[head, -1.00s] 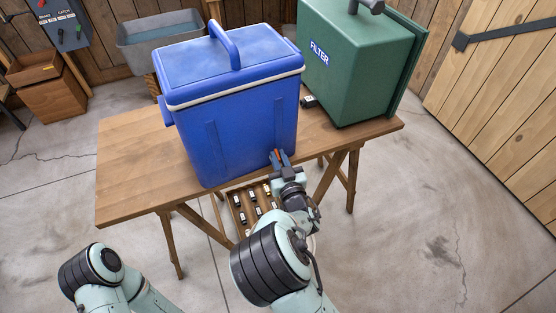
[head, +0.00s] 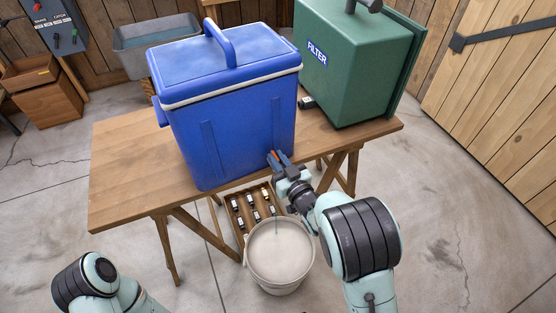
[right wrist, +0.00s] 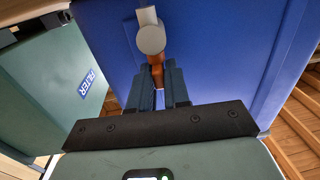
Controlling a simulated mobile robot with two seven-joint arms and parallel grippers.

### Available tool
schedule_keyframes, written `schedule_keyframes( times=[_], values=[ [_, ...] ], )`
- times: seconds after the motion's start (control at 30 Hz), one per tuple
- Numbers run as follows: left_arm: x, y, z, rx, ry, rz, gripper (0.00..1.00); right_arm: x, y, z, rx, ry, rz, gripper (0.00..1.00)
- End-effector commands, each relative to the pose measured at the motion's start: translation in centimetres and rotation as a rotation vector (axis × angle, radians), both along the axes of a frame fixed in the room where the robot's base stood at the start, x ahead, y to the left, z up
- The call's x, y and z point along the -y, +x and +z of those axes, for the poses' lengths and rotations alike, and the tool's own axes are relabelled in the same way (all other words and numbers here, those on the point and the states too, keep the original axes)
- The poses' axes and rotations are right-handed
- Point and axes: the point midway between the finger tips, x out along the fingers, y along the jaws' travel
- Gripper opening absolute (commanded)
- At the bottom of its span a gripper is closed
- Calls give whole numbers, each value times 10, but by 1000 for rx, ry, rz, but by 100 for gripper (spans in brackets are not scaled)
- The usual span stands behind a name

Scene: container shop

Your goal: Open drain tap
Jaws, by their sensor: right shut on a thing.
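The blue cooler (head: 232,130) stands upright on the wooden table with its lid shut. Its drain tap is low on the front face. In the right wrist view the tap's grey round end (right wrist: 150,38) and orange lever (right wrist: 156,76) show close up. My right gripper (head: 279,158) is at the cooler's lower right front, its fingers shut on the orange lever. A white bucket (head: 280,284) stands on the floor below the tap. A thin bluish line hangs over its middle, perhaps water. My left gripper is out of view; only part of that arm shows.
The table (head: 120,165) is bare to the left of the cooler. A green FILTER box (head: 355,75) stands at right on it. A wooden tray (head: 236,222) with several small items sits behind the bucket. A grey tub (head: 135,62) stands at the back.

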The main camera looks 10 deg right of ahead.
Motion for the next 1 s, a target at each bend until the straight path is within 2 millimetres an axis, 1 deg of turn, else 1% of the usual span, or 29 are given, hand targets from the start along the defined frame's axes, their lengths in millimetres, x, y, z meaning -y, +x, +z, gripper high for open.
schedule_keyframes(
  times=[0.07,0.1,0.13,0.17,0.43,0.57,0.67,0.9,1.0],
  values=[
    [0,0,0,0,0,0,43,0,1,2,5,1,0,0],
    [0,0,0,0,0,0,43,0,1,2,5,1,0,26],
    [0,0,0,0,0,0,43,0,1,2,5,2,0,36],
    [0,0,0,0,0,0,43,0,1,2,4,2,0,37],
    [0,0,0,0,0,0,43,0,0,0,1,1,-1,37],
    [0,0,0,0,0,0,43,3,-8,0,-1,3,-2,37],
    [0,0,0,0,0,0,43,8,-23,0,-2,5,-4,37],
    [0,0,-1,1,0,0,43,23,-76,0,-2,6,-3,37],
    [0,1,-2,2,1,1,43,29,-95,0,0,5,-5,37]
  ],
)
